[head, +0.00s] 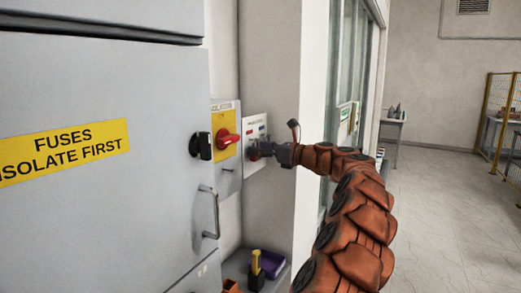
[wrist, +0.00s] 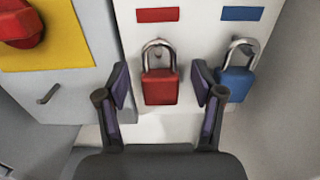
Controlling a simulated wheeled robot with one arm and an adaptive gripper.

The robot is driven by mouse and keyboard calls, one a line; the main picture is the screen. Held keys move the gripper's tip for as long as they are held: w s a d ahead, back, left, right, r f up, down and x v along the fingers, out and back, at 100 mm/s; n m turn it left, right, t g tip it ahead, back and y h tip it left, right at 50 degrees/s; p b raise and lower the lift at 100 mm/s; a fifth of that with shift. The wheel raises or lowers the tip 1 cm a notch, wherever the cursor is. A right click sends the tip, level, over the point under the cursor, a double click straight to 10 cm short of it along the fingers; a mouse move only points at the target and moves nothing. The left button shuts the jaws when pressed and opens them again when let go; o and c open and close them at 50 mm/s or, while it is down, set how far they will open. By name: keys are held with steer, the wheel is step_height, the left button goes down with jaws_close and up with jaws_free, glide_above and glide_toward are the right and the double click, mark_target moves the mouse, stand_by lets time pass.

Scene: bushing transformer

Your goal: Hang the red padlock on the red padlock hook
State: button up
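In the wrist view, the red padlock (wrist: 161,88) hangs upright by its silver shackle on a white board (wrist: 190,28), below a red label (wrist: 158,15). My gripper (wrist: 160,80) is open, one finger on each side of the padlock body. Gaps show between the fingers and the padlock. In the head view my gripper (head: 268,150) is at the board (head: 252,128) and hides most of the padlock. A small bare peg (wrist: 48,94) sticks out of the grey panel at left; I cannot tell whether it is the red padlock hook.
A blue padlock (wrist: 235,82) hangs close beside my right finger. A red rotary handle (head: 228,139) on a yellow plate (head: 222,118) and a black knob (head: 202,146) are left of the board. A grey shelf (head: 236,270) with items is below. Open floor (head: 440,220) is at right.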

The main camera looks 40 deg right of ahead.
steer(key=shift+s, duration=0.1)
steer(key=v, duration=1.1)
steer(key=shift+s+d, duration=0.15)
steer(key=shift+s, duration=0.25)
